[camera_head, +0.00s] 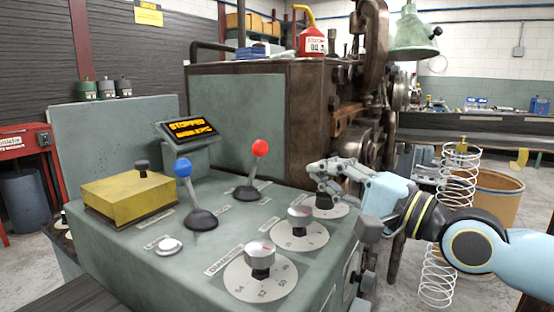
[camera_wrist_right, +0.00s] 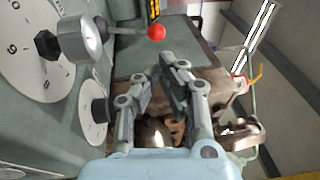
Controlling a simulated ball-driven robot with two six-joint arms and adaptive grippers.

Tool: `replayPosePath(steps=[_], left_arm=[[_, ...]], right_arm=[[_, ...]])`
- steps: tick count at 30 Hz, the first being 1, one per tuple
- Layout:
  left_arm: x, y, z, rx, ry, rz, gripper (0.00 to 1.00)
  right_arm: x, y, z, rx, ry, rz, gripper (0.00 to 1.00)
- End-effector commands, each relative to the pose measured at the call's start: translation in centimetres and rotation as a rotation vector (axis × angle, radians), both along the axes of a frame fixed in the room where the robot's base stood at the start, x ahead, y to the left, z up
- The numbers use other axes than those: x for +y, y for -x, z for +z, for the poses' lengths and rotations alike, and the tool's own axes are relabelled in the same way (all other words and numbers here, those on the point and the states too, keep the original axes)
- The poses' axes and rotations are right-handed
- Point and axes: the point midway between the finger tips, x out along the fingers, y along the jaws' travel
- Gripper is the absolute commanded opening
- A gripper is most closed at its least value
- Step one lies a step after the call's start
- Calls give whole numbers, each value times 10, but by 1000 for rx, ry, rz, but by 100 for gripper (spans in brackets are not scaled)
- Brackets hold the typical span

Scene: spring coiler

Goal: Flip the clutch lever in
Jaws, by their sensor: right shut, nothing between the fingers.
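Two levers stand on the grey-green console top (camera_head: 130,240) in the head view. One has a blue knob (camera_head: 183,168) and a dark boot, and the other has a red knob (camera_head: 260,148). Their labels are too small to read, so I cannot tell which is the clutch lever. The red knob also shows in the wrist view (camera_wrist_right: 157,32), beyond my fingertips. My right gripper (camera_head: 316,172) is shut and empty, over the console's right back edge, to the right of the red knob and apart from it. My left gripper is not in view.
Dials with silver knobs (camera_head: 260,254) line the console's right side, the farthest one close under my right gripper. A yellow box (camera_head: 128,192) and a display (camera_head: 188,128) reading "STOPPED" are at left and back. A white spring (camera_head: 437,275) stands at right.

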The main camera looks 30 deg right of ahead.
Motion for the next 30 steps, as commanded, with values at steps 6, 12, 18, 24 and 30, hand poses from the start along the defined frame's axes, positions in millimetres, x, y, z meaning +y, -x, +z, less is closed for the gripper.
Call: replayPosePath(steps=[6,12,18,24,30], left_arm=[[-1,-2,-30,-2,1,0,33],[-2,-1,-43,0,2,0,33],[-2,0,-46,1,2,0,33],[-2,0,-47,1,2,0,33],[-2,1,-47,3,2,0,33]], right_arm=[[15,-43,3,-6,-7,-1,0],[27,-77,10,-3,-4,-1,0],[33,-95,14,1,-2,-1,0],[35,-99,15,1,-1,0,0],[35,-99,15,1,-1,0,0]])
